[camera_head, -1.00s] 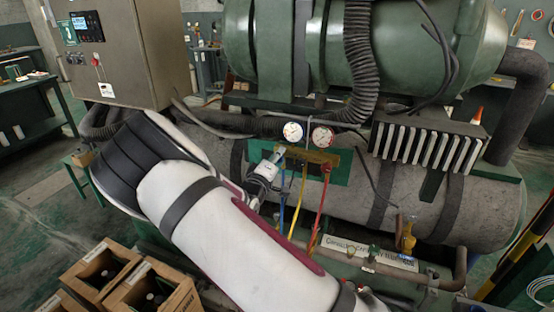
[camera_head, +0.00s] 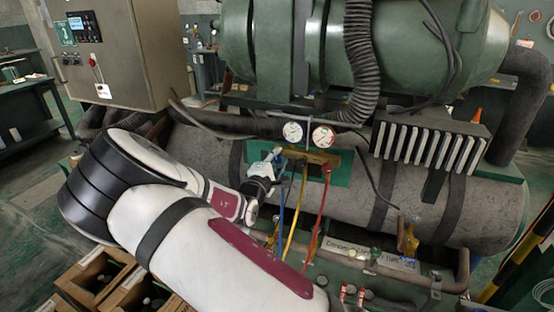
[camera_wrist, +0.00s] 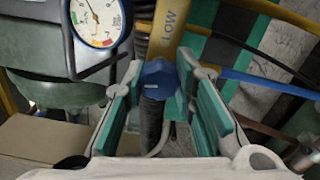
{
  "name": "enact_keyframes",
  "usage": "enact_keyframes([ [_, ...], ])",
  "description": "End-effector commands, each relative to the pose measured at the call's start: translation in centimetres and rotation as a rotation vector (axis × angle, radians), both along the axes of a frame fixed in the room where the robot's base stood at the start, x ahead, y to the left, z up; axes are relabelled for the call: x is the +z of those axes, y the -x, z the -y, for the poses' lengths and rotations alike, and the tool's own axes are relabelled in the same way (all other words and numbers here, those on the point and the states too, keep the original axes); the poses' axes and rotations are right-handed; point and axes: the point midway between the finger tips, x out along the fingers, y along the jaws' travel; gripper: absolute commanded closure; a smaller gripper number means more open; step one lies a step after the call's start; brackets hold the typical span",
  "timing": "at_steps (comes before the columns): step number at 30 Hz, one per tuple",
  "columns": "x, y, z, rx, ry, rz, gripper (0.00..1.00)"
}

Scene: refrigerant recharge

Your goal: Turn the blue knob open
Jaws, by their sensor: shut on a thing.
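The blue knob (camera_wrist: 160,80) sits at the end of the yellow manifold bar (camera_wrist: 169,28) marked LOW in the wrist view. My gripper (camera_wrist: 161,75) has its green-padded fingers on both sides of the knob and is shut on it. A short pale mark shows on the knob's face. In the head view my gripper (camera_head: 270,165) is at the left end of the manifold (camera_head: 318,157), below the gauges. The knob is mostly hidden there by the gripper.
Two round gauges (camera_head: 292,132) stand above the manifold. One gauge (camera_wrist: 97,19) is close to the left finger in the wrist view. Blue, yellow and red hoses (camera_head: 320,210) hang below. The grey tank (camera_head: 480,205) lies behind. Wooden crates (camera_head: 97,272) stand at lower left.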

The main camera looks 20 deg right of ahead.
Motion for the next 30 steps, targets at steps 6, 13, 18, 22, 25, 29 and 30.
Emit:
enact_keyframes([
  [6,-0.1,0.0,-0.1,0.003,0.005,-0.005,1.00],
  [13,-0.1,0.0,-0.1,0.003,0.004,-0.005,0.71],
  [18,-0.1,0.0,-0.1,0.002,0.004,-0.005,0.54],
  [22,0.0,0.0,-0.1,0.001,0.003,-0.004,0.54],
  [25,0.0,0.1,-0.1,0.001,0.003,-0.004,0.54],
  [29,0.0,0.8,-0.7,0.002,0.003,-0.004,0.54],
  [30,-0.1,1.2,-1.1,0.003,0.003,-0.004,0.54],
])
